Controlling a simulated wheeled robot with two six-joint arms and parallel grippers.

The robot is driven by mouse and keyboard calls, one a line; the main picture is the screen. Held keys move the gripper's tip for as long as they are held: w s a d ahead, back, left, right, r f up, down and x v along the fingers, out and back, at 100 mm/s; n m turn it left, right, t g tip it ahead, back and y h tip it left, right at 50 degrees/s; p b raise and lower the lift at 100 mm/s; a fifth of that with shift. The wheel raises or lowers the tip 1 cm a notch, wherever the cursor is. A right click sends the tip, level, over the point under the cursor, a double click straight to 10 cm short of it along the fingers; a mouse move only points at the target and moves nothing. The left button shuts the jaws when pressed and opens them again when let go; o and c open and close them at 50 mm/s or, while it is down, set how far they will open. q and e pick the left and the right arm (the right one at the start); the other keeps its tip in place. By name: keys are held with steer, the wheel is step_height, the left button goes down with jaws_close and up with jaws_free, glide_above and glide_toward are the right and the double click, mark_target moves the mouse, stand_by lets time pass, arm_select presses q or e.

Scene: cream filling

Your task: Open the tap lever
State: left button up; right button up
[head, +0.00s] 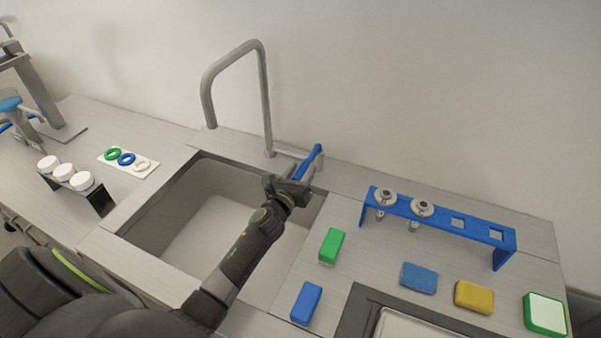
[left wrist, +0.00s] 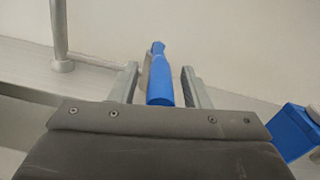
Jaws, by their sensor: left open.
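The tap (head: 265,95) has a tall grey curved spout and stands behind the sink; its post also shows in the left wrist view (left wrist: 60,35). The blue tap lever (head: 314,158) sticks up to the right of the tap's base. In the left wrist view the lever (left wrist: 160,80) lies between the two fingers of my left gripper (left wrist: 160,85). The fingers are apart, with a gap visible on the lever's right side. In the head view my left gripper (head: 293,181) is over the sink's back right corner, at the lever. My right gripper is not in view.
The sink (head: 185,185) lies under my left arm. A blue rack (head: 450,225) with metal pieces stands to the right. Green (head: 332,246), blue and yellow blocks lie on the counter. White-capped jars (head: 64,172) and a card with coloured rings (head: 145,172) are at the left.

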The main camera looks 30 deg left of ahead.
arm_select(q)
jaws_close()
steer(key=shift+d+f+y+b, duration=0.15)
steer(key=shift+d+y+b, duration=0.15)
steer(key=shift+b, duration=0.1)
steer(key=d+n+y+b, duration=0.2)
steer(key=n+y+b, duration=0.1)
steer(key=y+b, duration=0.1)
steer(key=shift+w+d+g, duration=0.3)
steer(key=shift+d+g, duration=0.1)
